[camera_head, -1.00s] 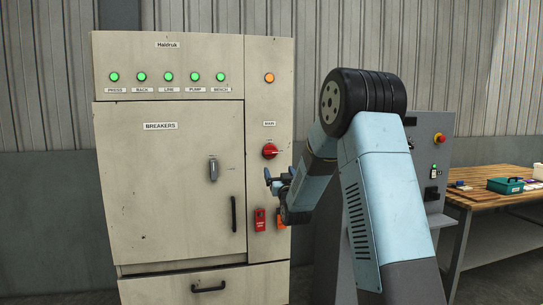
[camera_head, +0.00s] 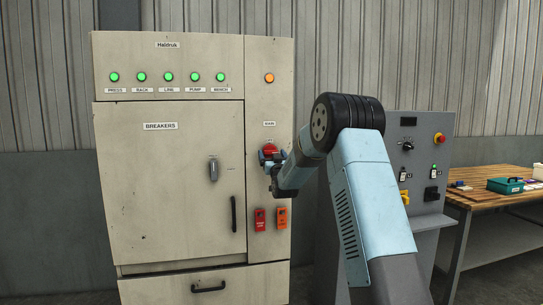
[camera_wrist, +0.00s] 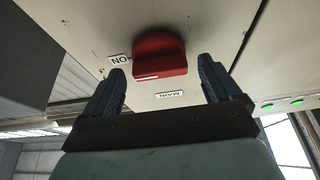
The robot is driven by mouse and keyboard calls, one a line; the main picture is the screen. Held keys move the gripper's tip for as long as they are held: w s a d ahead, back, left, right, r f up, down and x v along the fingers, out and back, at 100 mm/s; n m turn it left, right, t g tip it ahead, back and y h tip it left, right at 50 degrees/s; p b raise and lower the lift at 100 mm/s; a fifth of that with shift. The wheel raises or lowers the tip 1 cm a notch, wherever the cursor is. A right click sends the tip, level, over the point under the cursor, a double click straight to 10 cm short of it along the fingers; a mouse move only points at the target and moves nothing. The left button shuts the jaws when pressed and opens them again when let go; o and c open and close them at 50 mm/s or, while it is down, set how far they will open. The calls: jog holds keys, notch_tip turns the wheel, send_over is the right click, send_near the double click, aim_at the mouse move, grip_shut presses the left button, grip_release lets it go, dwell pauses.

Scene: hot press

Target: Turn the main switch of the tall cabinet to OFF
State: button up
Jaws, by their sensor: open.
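The tall cabinet (camera_head: 170,225) faces me, with its red main switch (camera_head: 269,148) on the right-hand strip below the MAIN label (camera_head: 269,124). My gripper (camera_head: 271,158) is at the switch and covers its lower part in the head view. In the wrist view the red switch (camera_wrist: 158,54) shows between my two open fingers (camera_wrist: 161,70), which stand apart on either side of it. No contact can be made out. A white mark (camera_wrist: 147,77) sits on the handle's edge, and an ON label (camera_wrist: 120,59) is beside the switch.
A red tag (camera_head: 260,219) and an orange tag (camera_head: 282,218) hang below the switch. The breaker door (camera_head: 140,190) is shut, left of the switch. A grey control console (camera_head: 425,160) and a wooden bench (camera_head: 485,178) stand to the right.

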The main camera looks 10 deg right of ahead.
jog(key=shift+w+r, duration=0.2)
jog(key=shift+w, duration=0.3)
jog(key=shift+c, duration=0.4)
jog(key=c, duration=0.9)
